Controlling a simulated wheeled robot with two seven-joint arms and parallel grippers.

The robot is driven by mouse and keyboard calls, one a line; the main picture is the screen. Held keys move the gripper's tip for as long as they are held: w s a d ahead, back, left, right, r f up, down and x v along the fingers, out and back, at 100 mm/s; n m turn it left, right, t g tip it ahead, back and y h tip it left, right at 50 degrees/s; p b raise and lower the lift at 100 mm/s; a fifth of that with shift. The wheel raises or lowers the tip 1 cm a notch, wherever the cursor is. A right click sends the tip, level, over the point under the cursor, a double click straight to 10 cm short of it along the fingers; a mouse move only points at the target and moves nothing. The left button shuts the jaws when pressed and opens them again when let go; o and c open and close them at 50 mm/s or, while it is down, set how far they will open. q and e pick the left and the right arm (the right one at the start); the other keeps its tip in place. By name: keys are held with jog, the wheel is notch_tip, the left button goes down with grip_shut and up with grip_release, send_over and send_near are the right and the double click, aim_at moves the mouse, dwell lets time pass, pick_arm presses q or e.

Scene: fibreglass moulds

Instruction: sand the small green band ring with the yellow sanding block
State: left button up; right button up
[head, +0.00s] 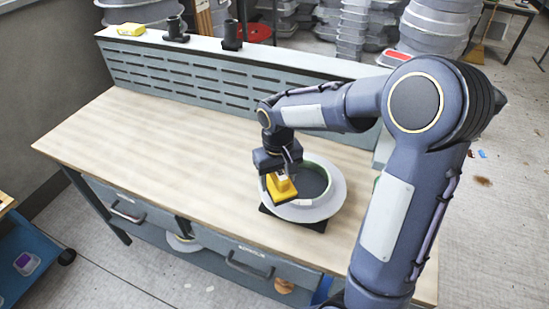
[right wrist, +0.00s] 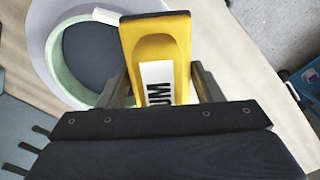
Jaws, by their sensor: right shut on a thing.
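The yellow sanding block (head: 281,187) is held in my right gripper (head: 278,172), which is shut on it above the left side of the round mould. In the right wrist view the block (right wrist: 158,45) stands between the two fingers, with a white label on it. The small green band ring (head: 323,166) sits on the white round mould (head: 337,200) around a dark grey centre. In the right wrist view the ring (right wrist: 62,75) lies left of the block. I cannot tell whether the block touches the ring. My left gripper is not in view.
The mould stands on a dark base on the wooden bench (head: 150,150); the bench's left part is clear. A slotted grey back panel (head: 190,75) carries a yellow object (head: 131,29) and two dark holders on its top ledge. Drawers sit below the bench front.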

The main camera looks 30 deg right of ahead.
jog(key=shift+r+p, duration=0.3)
jog(key=shift+r, duration=0.4)
jog(key=shift+w+a+r+p, duration=0.1)
jog(key=shift+w+r+p, duration=0.05)
jog(key=shift+r+p, duration=1.45)
jog(key=shift+r, duration=0.4)
